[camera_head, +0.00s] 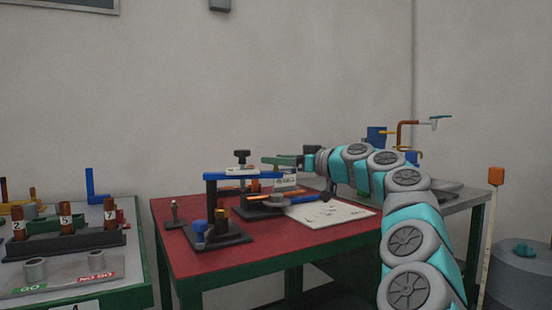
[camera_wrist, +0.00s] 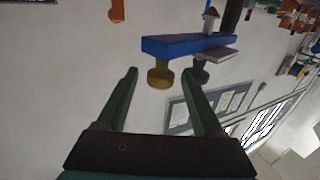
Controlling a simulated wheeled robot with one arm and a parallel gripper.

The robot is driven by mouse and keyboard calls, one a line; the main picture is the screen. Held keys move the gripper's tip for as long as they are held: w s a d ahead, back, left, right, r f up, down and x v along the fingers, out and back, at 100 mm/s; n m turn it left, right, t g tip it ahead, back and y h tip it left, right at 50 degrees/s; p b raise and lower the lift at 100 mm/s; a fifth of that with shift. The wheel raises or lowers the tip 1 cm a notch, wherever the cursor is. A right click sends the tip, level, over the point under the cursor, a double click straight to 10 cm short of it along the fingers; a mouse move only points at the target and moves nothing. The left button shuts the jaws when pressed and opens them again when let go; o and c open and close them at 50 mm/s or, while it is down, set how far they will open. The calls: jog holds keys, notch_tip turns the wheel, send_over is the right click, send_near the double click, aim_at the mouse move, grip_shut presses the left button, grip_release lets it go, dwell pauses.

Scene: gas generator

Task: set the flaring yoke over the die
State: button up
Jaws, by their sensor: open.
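My gripper (camera_head: 268,160) is at the end of the arm above the red-topped table, its green fingers pointing left. In the wrist view its fingers (camera_wrist: 165,85) are spread with nothing between them. A blue bar (camera_head: 240,176) on a dark post carries a dark knob (camera_head: 241,155) and a pale plate. I cannot tell for certain whether this is the flaring yoke. The bar also shows in the wrist view (camera_wrist: 185,45), beyond the fingertips, with a yellow knob (camera_wrist: 160,74) and a grey knob (camera_wrist: 195,76). A black block (camera_head: 262,205) with orange pieces stands behind; I cannot make out the die.
A white sheet (camera_head: 330,213) lies on the red tabletop (camera_head: 210,265). A blue-handled tool (camera_head: 308,198) lies near it. A tray with numbered cylinders (camera_head: 66,215) is on the left table. The wall is behind.

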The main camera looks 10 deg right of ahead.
jog(key=shift+w+a, duration=0.3)
jog(key=shift+c, duration=0.2)
grip_shut()
dwell(0.3)
dwell(0.8)
